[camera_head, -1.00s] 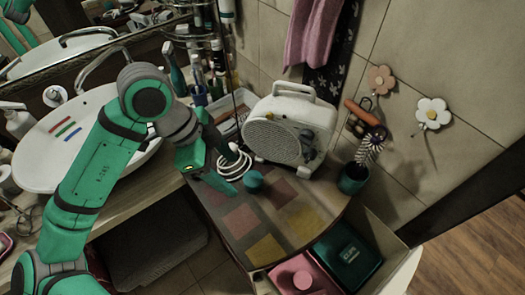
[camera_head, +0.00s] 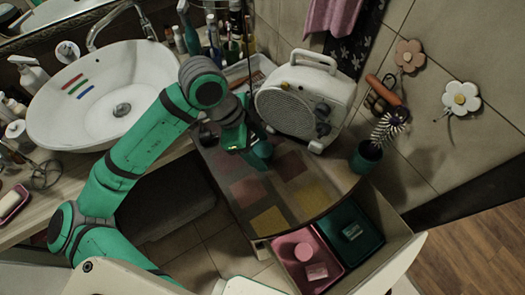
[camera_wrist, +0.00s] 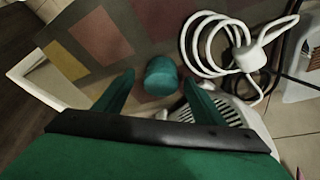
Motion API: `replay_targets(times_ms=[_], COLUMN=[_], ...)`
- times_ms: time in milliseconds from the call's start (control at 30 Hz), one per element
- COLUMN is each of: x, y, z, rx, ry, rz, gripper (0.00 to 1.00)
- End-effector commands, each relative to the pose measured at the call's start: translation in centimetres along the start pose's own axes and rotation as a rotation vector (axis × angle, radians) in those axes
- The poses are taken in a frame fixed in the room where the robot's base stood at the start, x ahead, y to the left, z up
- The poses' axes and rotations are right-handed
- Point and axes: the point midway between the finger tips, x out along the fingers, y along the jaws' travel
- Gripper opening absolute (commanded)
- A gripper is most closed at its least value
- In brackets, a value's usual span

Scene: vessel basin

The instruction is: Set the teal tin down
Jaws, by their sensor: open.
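The teal tin (camera_wrist: 162,76) is a small round tin that appears to stand on the patchwork-patterned tabletop (camera_head: 228,166). In the wrist view it lies between the tips of my gripper (camera_wrist: 160,82), with a small gap on either side. My gripper is open. In the head view my gripper (camera_head: 250,149) is over the tabletop in front of the white heater, and the tin is hard to tell apart from the green fingers.
The white heater (camera_head: 285,108) stands close behind, with a coiled white cable (camera_wrist: 212,45) near the tin. A dark teal cup with a brush (camera_head: 366,158) stands right. An open drawer below holds a pink tray (camera_head: 326,284) and a teal tray (camera_head: 372,236). The tabletop's front is clear.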

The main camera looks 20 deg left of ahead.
Motion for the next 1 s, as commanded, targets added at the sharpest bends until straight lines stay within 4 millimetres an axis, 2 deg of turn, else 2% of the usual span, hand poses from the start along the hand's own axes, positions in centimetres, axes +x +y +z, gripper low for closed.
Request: replay_targets(times_ms=[133, 367, 400, 567, 600, 667, 1000], x=[1.22, 1.45, 1.45, 1.46, 1.47, 1.46, 1.04], y=[0.00, 0.00, 0.00, 0.00, 0.00, 0.00, -0.04], z=[0.09, 0.04, 0.02, -0.04, -0.05, -0.06, -0.41], rx=[-0.002, -0.001, 0.000, 0.001, 0.001, 0.002, 0.005], ry=[0.001, 0.000, 0.000, 0.000, 0.000, 0.000, 0.001], rz=[-0.001, -0.001, -0.001, 0.000, 0.000, 0.000, 0.000], gripper=[0.63, 0.63, 0.61, 0.23, 0.19, 0.15, 0.15])
